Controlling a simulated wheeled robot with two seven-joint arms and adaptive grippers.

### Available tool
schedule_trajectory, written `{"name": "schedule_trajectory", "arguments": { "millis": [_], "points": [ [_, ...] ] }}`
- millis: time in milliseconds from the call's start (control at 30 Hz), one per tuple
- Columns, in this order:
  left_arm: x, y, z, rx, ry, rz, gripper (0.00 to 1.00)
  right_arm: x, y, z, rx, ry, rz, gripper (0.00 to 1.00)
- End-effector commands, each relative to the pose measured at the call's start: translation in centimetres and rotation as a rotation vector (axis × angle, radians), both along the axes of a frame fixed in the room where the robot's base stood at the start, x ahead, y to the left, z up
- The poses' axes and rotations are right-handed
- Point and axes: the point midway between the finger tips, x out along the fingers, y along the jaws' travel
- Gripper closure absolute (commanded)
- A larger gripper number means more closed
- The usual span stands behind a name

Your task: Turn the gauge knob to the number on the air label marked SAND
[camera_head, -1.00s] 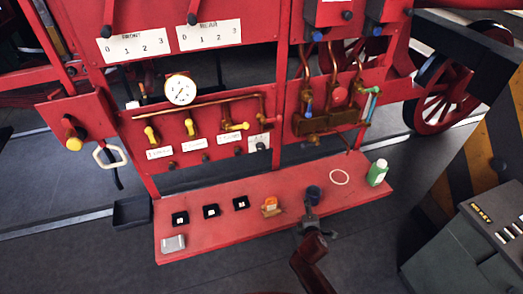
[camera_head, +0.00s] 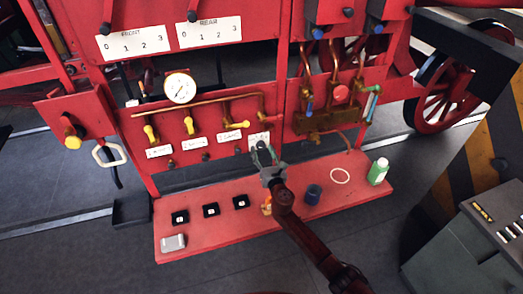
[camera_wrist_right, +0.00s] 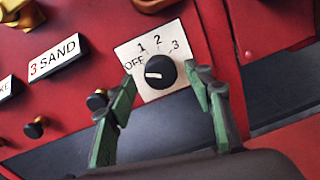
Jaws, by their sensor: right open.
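The gauge knob (camera_wrist_right: 160,72) is black and round, on a white plate (camera_wrist_right: 150,45) marked OFF, 1, 2, 3. Its white mark points left, toward OFF. The plate (camera_head: 255,138) also shows on the red panel in the head view. The air label (camera_wrist_right: 54,58) left of the plate reads "3 SAND"; it also shows in the head view (camera_head: 229,137). My right gripper (camera_wrist_right: 160,92) is open, with green fingers on either side of the knob in the wrist view; contact is not clear. In the head view the right gripper (camera_head: 263,153) partly hides the knob. My left gripper is not in view.
A round gauge (camera_head: 180,87) and yellow valve handles (camera_head: 189,126) are on the panel. Small black knobs (camera_wrist_right: 97,100) sit under the labels.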

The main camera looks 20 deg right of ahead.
Motion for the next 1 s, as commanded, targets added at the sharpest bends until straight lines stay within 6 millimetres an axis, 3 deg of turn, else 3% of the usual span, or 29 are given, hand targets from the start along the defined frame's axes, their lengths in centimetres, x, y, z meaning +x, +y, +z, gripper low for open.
{"name": "schedule_trajectory", "arguments": {
  "millis": [167, 467, 1000],
  "points": [
    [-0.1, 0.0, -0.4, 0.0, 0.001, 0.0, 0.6, 1.6, -0.1, -0.1, 0.002, 0.0, -0.002, 0.53],
    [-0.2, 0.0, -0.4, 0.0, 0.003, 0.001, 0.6, 1.8, -0.1, 0.0, 0.003, 0.001, -0.002, 0.53],
    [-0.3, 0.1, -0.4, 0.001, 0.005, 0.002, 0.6, 1.8, -0.1, 0.0, 0.003, 0.001, -0.002, 0.89]
  ]
}}
